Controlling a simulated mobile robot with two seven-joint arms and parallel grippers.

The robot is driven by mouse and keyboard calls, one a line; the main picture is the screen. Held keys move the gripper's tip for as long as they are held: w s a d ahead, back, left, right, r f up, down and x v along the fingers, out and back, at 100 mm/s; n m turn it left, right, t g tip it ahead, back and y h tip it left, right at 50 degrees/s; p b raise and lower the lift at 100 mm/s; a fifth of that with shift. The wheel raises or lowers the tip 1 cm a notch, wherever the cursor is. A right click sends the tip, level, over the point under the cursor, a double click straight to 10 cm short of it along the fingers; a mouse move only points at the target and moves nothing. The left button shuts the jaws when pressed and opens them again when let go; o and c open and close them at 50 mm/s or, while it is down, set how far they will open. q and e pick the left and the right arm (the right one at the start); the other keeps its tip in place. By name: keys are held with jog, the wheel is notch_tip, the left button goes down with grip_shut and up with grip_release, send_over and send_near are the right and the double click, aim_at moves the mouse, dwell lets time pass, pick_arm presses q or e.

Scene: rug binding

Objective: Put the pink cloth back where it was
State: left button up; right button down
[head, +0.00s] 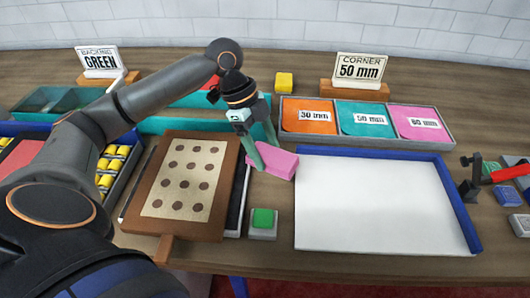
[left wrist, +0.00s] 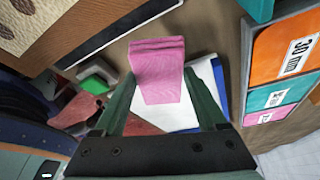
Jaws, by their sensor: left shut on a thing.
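The pink cloth (head: 284,164) is a small folded block between the fingers of my left gripper (head: 264,155). In the left wrist view the pink cloth (left wrist: 160,75) sticks out from between the two green fingers, which are shut on it. It is held near the upper left corner of the blue-edged white tray (head: 375,205), in front of the tray of labelled cards (head: 450,138). I cannot tell whether the cloth touches the table. My right gripper is in neither view.
A brown board with a dotted beige sheet (head: 182,178) lies to the left. A green block on a pale base (head: 263,218) stands in front. A yellow block (head: 284,82) and a "CORNER 50 mm" sign (head: 360,68) stand behind. A black and red tool (head: 475,178) is at the right.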

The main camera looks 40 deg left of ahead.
pick_arm(q)
jog(key=shift+f, duration=0.7)
jog(key=shift+f, duration=0.1)
jog(key=shift+f, duration=0.35)
jog(key=o, duration=1.1)
jog(key=shift+o, duration=0.2)
jog(key=shift+r, duration=0.3)
jog(key=p+v, duration=0.1)
jog(key=v, duration=1.1)
jog(key=shift+r, duration=0.2)
